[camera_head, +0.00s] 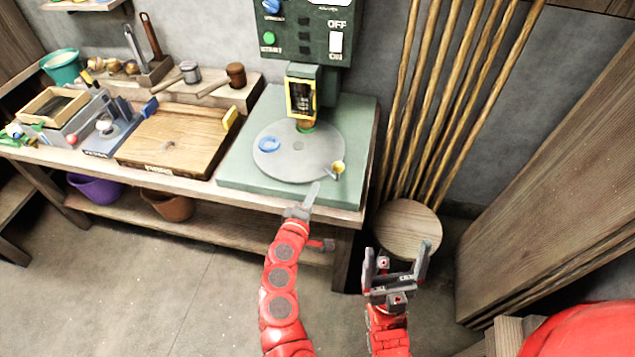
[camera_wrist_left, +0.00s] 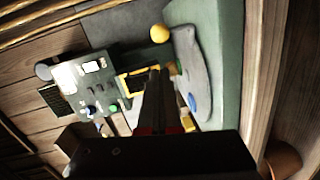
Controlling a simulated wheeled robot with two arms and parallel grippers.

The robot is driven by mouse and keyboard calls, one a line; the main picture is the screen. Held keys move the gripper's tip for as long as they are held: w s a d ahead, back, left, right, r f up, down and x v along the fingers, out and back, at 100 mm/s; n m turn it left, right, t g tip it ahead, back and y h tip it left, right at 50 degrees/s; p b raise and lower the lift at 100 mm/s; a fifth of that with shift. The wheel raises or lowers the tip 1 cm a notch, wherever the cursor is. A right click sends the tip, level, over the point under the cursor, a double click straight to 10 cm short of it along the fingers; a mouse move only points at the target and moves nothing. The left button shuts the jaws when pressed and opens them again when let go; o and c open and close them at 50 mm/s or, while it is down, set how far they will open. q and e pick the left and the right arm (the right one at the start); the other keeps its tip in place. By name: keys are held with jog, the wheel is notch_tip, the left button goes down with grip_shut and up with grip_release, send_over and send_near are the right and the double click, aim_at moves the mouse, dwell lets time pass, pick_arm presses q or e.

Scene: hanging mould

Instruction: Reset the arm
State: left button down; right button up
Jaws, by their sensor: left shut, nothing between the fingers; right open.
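My left gripper (camera_head: 314,190) is shut and empty at the front edge of the green machine base, close to the round grey plate (camera_head: 300,165). Its shut fingers also show in the left wrist view (camera_wrist_left: 156,88), with the machine beyond them. My right gripper (camera_head: 396,262) is open and empty. It is in front of the round wooden stool top (camera_head: 408,228), to the right of the bench. The red left arm reaches up from the bottom of the head view.
A green machine with a control panel (camera_head: 303,30) stands on the bench. A wooden board (camera_head: 175,140) lies to the left. Poles (camera_head: 455,95) lean against the wall. Floor at lower left is clear.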

pick_arm(q)
jog(key=v, duration=0.4)
jog(key=shift+s, duration=0.35)
jog(key=shift+a, duration=0.15)
